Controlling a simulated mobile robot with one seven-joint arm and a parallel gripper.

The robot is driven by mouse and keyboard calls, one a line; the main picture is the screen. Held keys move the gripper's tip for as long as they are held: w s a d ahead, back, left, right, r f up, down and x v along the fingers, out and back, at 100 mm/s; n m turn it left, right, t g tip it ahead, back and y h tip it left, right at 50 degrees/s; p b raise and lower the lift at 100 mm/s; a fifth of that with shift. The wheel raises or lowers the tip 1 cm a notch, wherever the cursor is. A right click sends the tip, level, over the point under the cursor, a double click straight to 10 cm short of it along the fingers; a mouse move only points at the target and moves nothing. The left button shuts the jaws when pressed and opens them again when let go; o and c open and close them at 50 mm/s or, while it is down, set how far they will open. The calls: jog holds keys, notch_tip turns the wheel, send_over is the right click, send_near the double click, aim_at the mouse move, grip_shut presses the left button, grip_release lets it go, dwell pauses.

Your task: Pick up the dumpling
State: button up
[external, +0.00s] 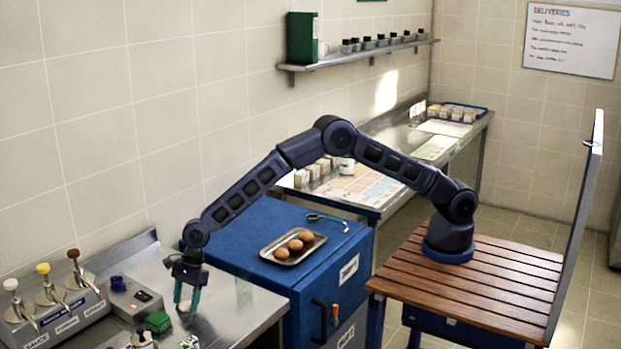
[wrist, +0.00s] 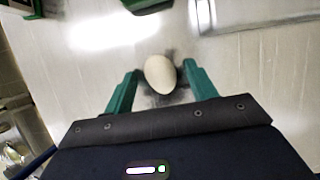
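The dumpling (wrist: 160,74) is a pale, smooth oval on the steel counter. It lies between the two green fingers of my gripper (wrist: 162,69) in the wrist view, with a gap on each side. In the external view my gripper (external: 187,300) points down at the counter at lower left, and the dumpling (external: 184,307) shows as a small pale spot between the fingertips. My gripper is open. Whether the fingertips touch the counter cannot be told.
A dispenser with several pumps (external: 55,300) and a grey box (external: 135,298) stand left of my gripper. A green object (external: 157,322) lies close by. A blue cabinet (external: 262,235) bears a tray (external: 274,257) of brown round items. Counter around the dumpling is mostly bare.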

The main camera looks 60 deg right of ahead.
jog(key=c, duration=0.9)
jog(key=shift+r, duration=0.1)
